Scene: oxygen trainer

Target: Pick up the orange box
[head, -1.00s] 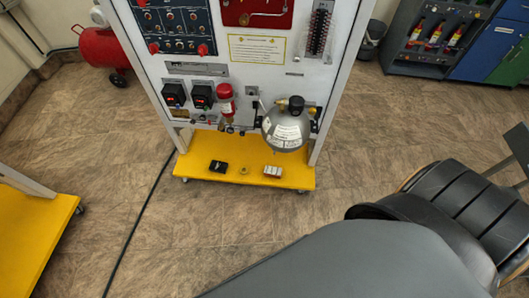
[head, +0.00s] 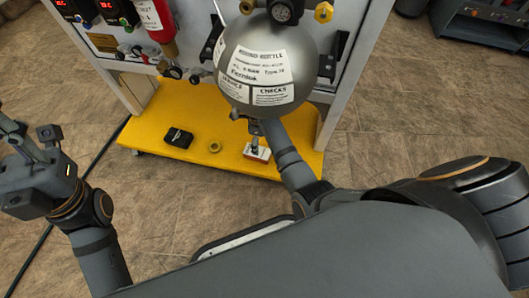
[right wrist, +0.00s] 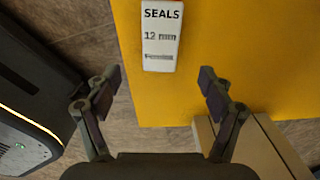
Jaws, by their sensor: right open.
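The box (head: 257,152) has a white top and a reddish-orange side in the head view, and lies on the yellow base shelf. In the right wrist view its white top (right wrist: 161,36) reads "SEALS 12 mm". My right gripper (right wrist: 160,86) is open and empty, its fingers apart on either side of the box's line, with the box a little beyond the tips. In the head view the right gripper (head: 256,131) is mostly hidden behind the silver bottle and points at the box. My left gripper (head: 28,135) is raised at the left, empty, with its fingers apart.
The silver bottle (head: 268,60) hangs just above the right gripper. A black box (head: 177,138) and a small yellow ring (head: 214,146) lie on the yellow shelf (head: 140,128) left of the box. A beige rail (right wrist: 255,145) shows by the right finger.

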